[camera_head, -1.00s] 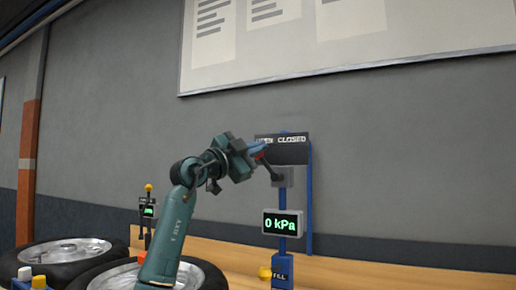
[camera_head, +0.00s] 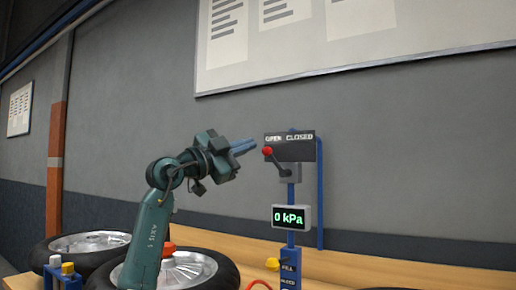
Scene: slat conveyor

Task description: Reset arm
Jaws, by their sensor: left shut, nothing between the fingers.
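My left arm rises from the bottom of the head view. Its gripper (camera_head: 243,147) is shut and empty, with its blue fingers pointing right. The fingertips are left of the valve lever with a red knob (camera_head: 267,151), and appear apart from it. The lever tilts up and left, toward the OPEN side of the dark OPEN/CLOSED plate (camera_head: 290,147). My right gripper is not in view.
A gauge (camera_head: 291,217) on the blue post reads 0 kPa. Wheels with tyres (camera_head: 90,245) lie on the wooden bench (camera_head: 370,268), and one is partly behind my arm. A blue stand with knobs (camera_head: 62,272) is at lower left. A whiteboard hangs on the wall.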

